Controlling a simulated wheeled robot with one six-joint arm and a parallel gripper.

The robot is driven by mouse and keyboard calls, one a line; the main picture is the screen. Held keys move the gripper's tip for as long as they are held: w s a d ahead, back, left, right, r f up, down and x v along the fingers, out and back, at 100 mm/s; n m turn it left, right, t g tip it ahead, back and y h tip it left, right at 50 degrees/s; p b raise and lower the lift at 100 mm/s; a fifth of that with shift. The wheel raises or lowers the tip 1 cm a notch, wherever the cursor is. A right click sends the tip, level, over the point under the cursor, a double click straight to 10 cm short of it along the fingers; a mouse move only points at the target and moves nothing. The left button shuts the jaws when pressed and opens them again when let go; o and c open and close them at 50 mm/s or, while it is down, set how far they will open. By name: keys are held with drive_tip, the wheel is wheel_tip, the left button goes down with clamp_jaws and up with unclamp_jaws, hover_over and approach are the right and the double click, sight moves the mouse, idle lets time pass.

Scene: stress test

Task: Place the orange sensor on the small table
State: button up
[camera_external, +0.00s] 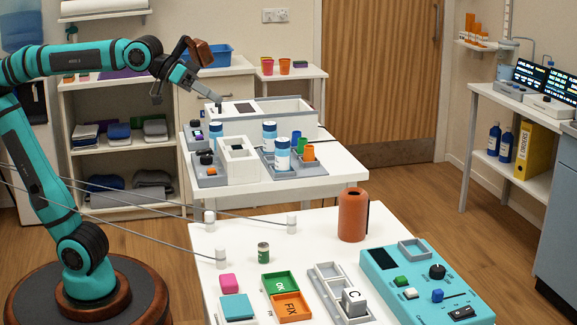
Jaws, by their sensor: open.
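My gripper (187,101) is open, with its fingers pointing down above the back-left part of the middle white table (330,170). Nothing shows between its fingers. I cannot tell for sure which thing is the orange sensor. A small orange piece (308,153) stands in a grey tray on the middle table, right of my gripper, near a green piece. A larger orange-brown cylinder (352,216) stands upright on the front table. A small white table (312,73) stands at the back by the door, with orange and pink cups (284,67) on it.
The middle table holds a long white box (285,118), grey trays and blue-white bottles (282,152). The front table (325,240) carries a teal panel (425,287), a green can (263,252) and small trays. Cables stretch to white posts (220,258) at its left. A shelf (120,172) stands behind my arm.

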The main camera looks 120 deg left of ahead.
drive_tip(key=s+d+f+m+t+h, duration=0.2)
drive_tip(key=s+d+m+t+h, duration=0.2)
drive_tip(key=s+d, duration=0.8)
drive_tip(key=d+m+t, duration=0.2)
drive_tip(key=d+m, duration=0.1)
drive_tip(key=m, duration=0.1)
drive_tip(key=shift+s+m, duration=0.15)
drive_tip(key=shift+m, duration=0.15)
